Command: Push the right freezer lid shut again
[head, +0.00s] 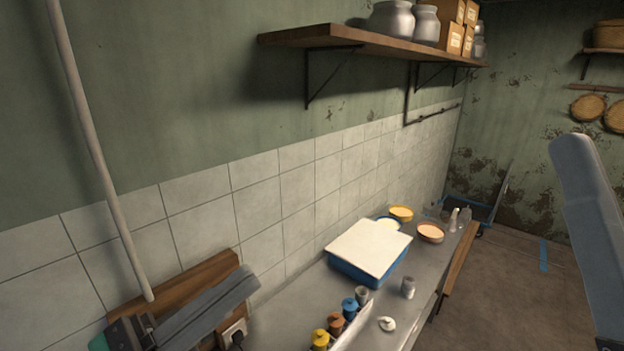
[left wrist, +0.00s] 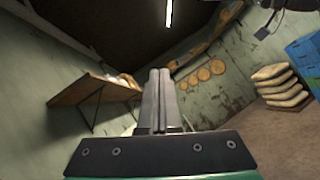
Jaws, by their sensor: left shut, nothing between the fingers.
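I cannot make out a freezer or its right lid in either view. My left gripper (head: 250,282) is at the lower left of the head view, in front of the tiled wall. It also shows in the left wrist view (left wrist: 160,72), where its two long grey fingers are together with nothing between them. It touches nothing that I can see. My right gripper is not in view; a pale blue-grey arm link of mine stands at the right edge of the head view.
A metal counter (head: 292,304) runs along the wall, holding a blue tub with a white top (head: 368,250), bowls (head: 430,232) and small jars. A wooden shelf (head: 350,42) hangs above. The left wrist view shows stacked sacks (left wrist: 280,85) and blue crates (left wrist: 304,58). Open floor lies right.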

